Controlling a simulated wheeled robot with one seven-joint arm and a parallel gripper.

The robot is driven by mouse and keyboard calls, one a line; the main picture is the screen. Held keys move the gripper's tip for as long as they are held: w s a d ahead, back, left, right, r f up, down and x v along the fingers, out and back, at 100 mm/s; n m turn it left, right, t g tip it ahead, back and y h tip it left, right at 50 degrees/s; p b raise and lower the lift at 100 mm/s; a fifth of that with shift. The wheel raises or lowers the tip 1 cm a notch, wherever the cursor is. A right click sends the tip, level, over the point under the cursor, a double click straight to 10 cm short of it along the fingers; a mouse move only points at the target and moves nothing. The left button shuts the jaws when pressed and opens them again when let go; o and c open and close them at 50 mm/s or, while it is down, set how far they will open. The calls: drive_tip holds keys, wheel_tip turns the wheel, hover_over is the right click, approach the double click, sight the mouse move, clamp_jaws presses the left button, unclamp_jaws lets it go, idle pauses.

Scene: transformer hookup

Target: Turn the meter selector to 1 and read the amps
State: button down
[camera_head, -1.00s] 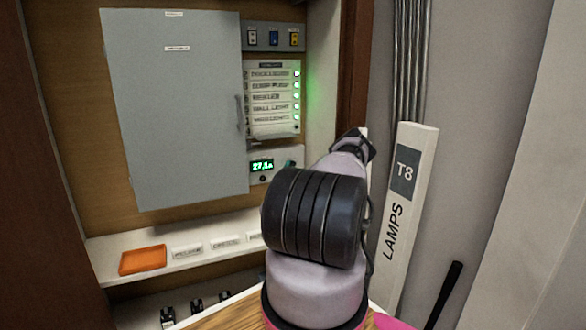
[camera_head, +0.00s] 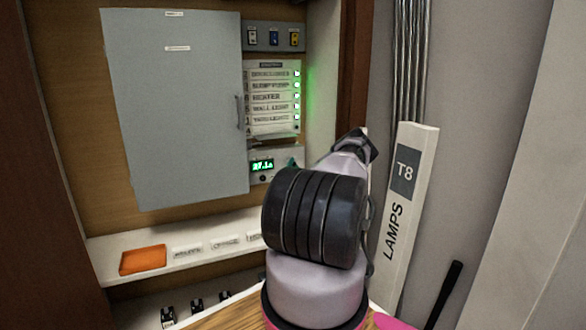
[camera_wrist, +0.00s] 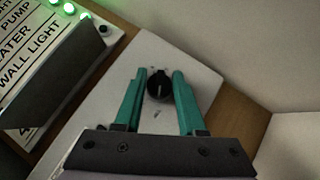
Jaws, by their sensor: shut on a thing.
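The meter selector is a small round black knob (camera_wrist: 158,88) with a pale pointer line, on a white plate in the wrist view. My gripper (camera_wrist: 160,73) has its teal fingers on either side of the knob and is shut on it. The number the pointer marks is too small to read. In the head view the meter's green display (camera_head: 262,165) is lit on the white meter box (camera_head: 286,158); its digits are blurred and look like 27.1 or 37.1 A. My gripper's teal tip (camera_head: 291,163) is at the right of this box, and my wrist hides part of it.
A labelled breaker panel (camera_head: 271,98) with green lights is above the meter. A grey cabinet door (camera_head: 180,110) stands to its left. Three switches (camera_head: 273,38) are at the top. An orange tray (camera_head: 142,260) lies on the shelf. A white LAMPS T8 box (camera_head: 403,215) stands right of my arm.

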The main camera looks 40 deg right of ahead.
drive_tip(key=shift+m, duration=0.3)
drive_tip(key=m+g+y, duration=0.1)
drive_tip(key=m+g, duration=0.1)
drive_tip(key=shift+m, duration=0.4)
drive_tip(key=shift+a+m+g+y, duration=0.15)
drive_tip(key=shift+m+g+y, duration=0.65)
drive_tip(key=shift+m+y, duration=0.6)
drive_tip(key=c, duration=0.5)
unclamp_jaws()
drive_tip(key=shift+r, duration=0.1)
